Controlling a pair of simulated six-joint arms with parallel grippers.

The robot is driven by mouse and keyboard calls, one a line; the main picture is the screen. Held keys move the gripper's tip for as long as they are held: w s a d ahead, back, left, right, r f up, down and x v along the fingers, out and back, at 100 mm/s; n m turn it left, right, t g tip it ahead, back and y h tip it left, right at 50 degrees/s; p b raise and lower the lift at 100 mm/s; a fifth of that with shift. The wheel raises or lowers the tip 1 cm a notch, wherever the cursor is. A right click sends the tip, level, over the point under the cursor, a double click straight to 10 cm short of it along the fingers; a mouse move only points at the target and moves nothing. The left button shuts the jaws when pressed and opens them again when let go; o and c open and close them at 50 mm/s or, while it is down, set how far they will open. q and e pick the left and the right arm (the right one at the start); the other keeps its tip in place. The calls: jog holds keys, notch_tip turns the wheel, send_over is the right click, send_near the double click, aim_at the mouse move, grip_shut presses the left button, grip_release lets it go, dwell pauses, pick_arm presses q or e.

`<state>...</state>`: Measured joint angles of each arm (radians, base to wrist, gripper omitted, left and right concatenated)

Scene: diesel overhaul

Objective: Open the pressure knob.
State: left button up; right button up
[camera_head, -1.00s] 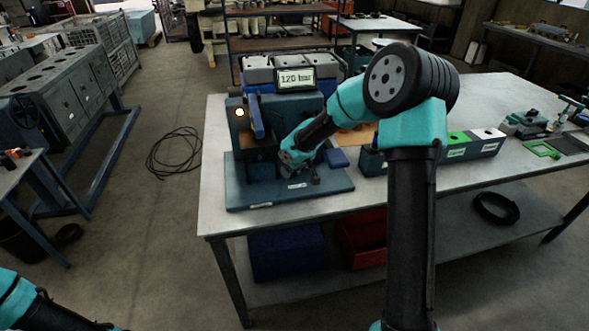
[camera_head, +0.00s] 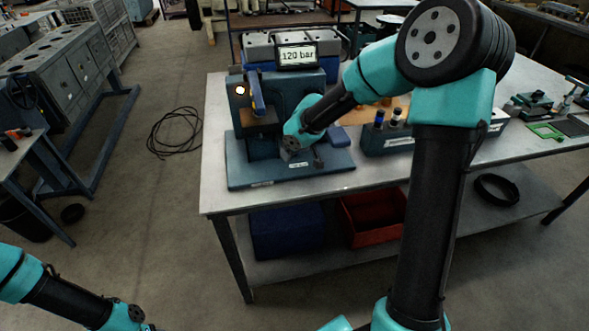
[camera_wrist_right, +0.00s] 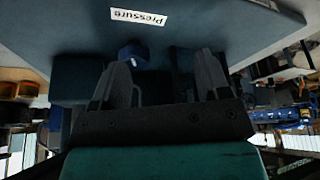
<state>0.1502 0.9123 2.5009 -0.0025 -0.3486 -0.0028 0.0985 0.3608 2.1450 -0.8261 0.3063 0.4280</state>
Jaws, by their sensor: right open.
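The pressure knob (camera_wrist_right: 132,53) is a small blue knob beside a white "Pressure" label (camera_wrist_right: 138,17) in the right wrist view. My right gripper (camera_wrist_right: 160,64) is open, with the knob ahead of its fingers, nearer the picture's left finger; nothing is held. In the head view my right wrist is over the blue test stand (camera_head: 240,175), and its fingers are mostly hidden. A dark upright part (camera_head: 318,160) on the stand's base may be the knob. The display (camera_head: 296,56) reads 120 bar. My left arm is at the lower left, its gripper out of frame.
The stand is on a grey workbench (camera_head: 216,198). A blue rack with bottles (camera_head: 384,142) is right of it, behind my right arm. A red bin (camera_head: 368,235) is on the lower shelf. A cable coil (camera_head: 172,132) lies on the floor to the left.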

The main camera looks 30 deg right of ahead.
jog(key=s+a, duration=0.5)
jog(key=s, duration=0.3)
jog(key=shift+r, duration=0.45)
